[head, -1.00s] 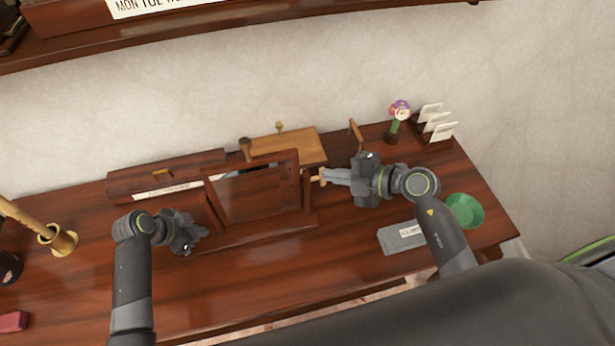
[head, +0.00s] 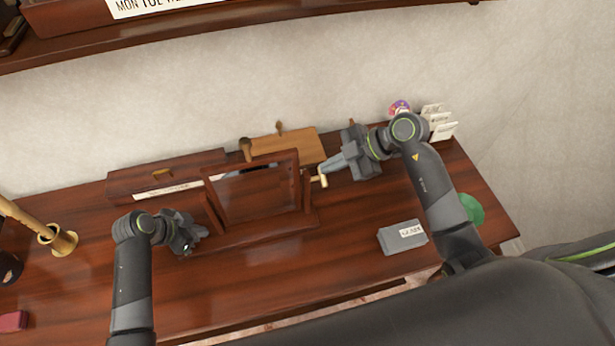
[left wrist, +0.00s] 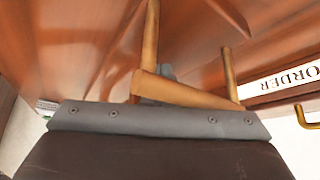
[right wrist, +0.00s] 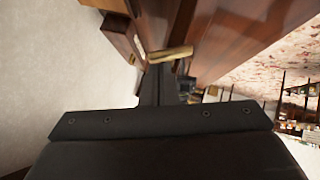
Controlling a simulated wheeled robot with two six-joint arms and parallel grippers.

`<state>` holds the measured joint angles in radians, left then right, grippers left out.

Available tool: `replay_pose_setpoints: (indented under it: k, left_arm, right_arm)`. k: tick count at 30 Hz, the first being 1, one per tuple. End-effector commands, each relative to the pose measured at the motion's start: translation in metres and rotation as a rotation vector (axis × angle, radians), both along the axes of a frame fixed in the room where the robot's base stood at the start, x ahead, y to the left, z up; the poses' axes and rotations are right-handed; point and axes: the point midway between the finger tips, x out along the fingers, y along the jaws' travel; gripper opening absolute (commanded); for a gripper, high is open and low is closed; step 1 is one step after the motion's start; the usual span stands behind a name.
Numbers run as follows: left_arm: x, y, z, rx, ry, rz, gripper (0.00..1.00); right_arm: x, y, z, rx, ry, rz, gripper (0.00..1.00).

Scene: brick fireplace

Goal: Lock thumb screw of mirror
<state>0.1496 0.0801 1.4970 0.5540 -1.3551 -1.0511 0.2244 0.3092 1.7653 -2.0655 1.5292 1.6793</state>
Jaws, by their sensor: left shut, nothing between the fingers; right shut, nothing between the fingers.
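The mirror (head: 256,192) stands in a dark wooden frame on the desk, its glass tilted. A brass thumb screw (head: 322,181) sticks out from its right post; a brass bar (right wrist: 170,53) shows just ahead of the fingers in the right wrist view. My right gripper (head: 326,169) is shut and empty, its tips beside this screw; I cannot tell whether they touch. My left gripper (head: 201,234) is shut and empty, low beside the mirror's left side. In the left wrist view, brass-coloured bars (left wrist: 190,93) cross close in front of its fingers, partly hiding them.
A long dark box (head: 165,176) and a light wooden box (head: 285,147) stand behind the mirror. A grey labelled box (head: 401,237) and a green dish (head: 472,209) are at right. A card holder (head: 440,124) is at the back right.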

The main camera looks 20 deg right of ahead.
Motion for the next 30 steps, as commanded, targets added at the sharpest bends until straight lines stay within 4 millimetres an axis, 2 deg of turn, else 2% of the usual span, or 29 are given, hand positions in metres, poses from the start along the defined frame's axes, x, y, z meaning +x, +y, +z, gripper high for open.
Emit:
replay_pose_setpoints:
  k: [6, 30]
  left_arm:
    - [-0.003, 0.001, -0.004, 0.003, 0.009, 0.002, 0.00]
    - [-0.003, 0.001, -0.004, 0.002, 0.009, 0.002, 0.00]
  right_arm:
    - [0.006, 0.000, -0.001, -0.002, 0.116, 0.000, 0.00]
    - [0.015, 0.000, -0.003, 0.000, 0.117, -0.001, 0.00]
